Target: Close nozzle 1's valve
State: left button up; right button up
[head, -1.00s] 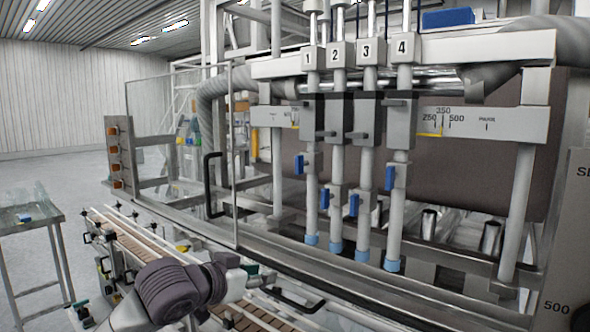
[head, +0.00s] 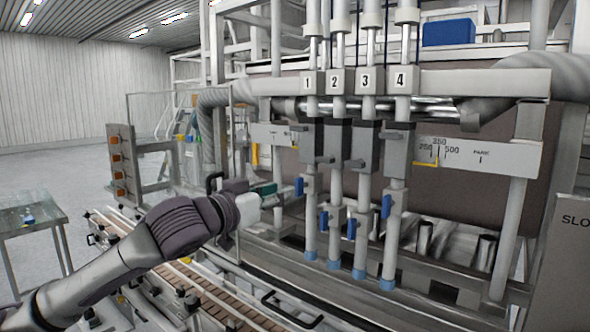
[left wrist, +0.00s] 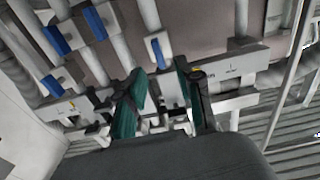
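Nozzle 1's pipe (head: 311,226) is the leftmost of the row in the head view, under the "1" plate (head: 307,83). Its valve's blue handle (head: 299,187) stands upright beside the pipe. My left gripper (head: 276,191) is just left of this handle, fingers pointing at it. In the left wrist view, the green-padded fingers (left wrist: 160,80) are apart with nothing held. A blue handle (left wrist: 158,53), which looks like nozzle 1's, shows beyond the gap between them. I cannot tell the exact distance. My right gripper is not in view.
Blue handles of nozzle 2 (head: 323,221), nozzle 3 (head: 351,228) and nozzle 4 (head: 386,207) stand close to the right. A scale bar (head: 470,154) runs behind the pipes. A conveyor (head: 190,280) lies below my left arm. A small table (head: 40,228) stands far left.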

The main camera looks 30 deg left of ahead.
aim_at(296, 186)
pick_arm(q)
jog(key=w+p, duration=0.1)
jog(key=w, duration=0.1)
jog(key=w+p, duration=0.2)
jog(key=w, duration=0.1)
jog(key=shift+w+d+r, duration=0.1)
jog(key=shift+d, duration=0.1)
jog(key=shift+w+d, duration=0.1)
jog(key=shift+w, duration=0.3)
grip_shut()
